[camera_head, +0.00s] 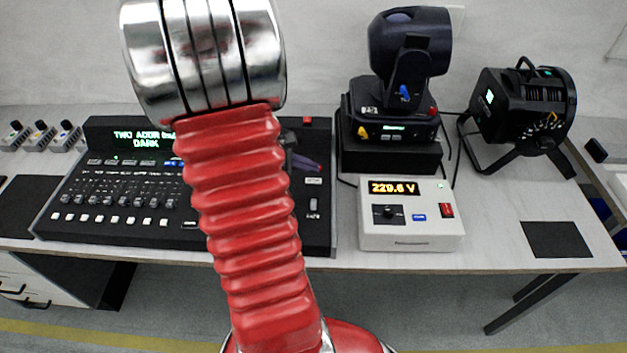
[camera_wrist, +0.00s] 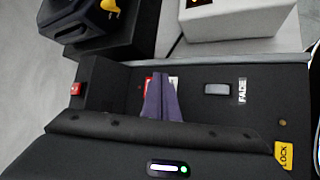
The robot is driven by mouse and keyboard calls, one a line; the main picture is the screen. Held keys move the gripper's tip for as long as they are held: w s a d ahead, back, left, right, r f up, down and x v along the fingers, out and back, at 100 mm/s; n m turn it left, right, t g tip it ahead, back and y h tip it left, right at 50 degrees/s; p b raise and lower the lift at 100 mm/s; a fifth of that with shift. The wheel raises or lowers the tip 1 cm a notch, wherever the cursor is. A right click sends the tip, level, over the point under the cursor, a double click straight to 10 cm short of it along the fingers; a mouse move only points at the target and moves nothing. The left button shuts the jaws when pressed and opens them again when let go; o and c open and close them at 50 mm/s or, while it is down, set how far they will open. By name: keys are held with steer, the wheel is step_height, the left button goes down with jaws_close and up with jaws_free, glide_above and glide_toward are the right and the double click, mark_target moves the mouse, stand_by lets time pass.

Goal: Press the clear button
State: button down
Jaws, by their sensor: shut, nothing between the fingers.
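My gripper (camera_wrist: 163,98) is shut and empty, its dark purple fingers over the right end of the black lighting console (camera_wrist: 110,75). In the head view the fingers (camera_head: 308,162) show beside my red arm, just above a white label on the console (camera_head: 313,181). In the wrist view a red button (camera_wrist: 149,87) with a white label shows at the sides of the fingers, which cover most of it. I cannot read its label. I cannot tell whether the fingertips touch it. The console (camera_head: 100,225) has a lit display reading "DARK", partly hidden by my arm.
Another red button (camera_head: 307,120) is at the console's back; a fader marked "FADE" (camera_wrist: 217,89) is near my fingers. A white power box (camera_head: 410,240) reads 229.6 V. A moving-head light (camera_head: 410,45) and a par can (camera_head: 525,100) stand right. A dark mat (camera_head: 556,240) lies bare.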

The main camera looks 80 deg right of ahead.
mark_target(310, 182)
steer(key=shift+r, duration=1.75)
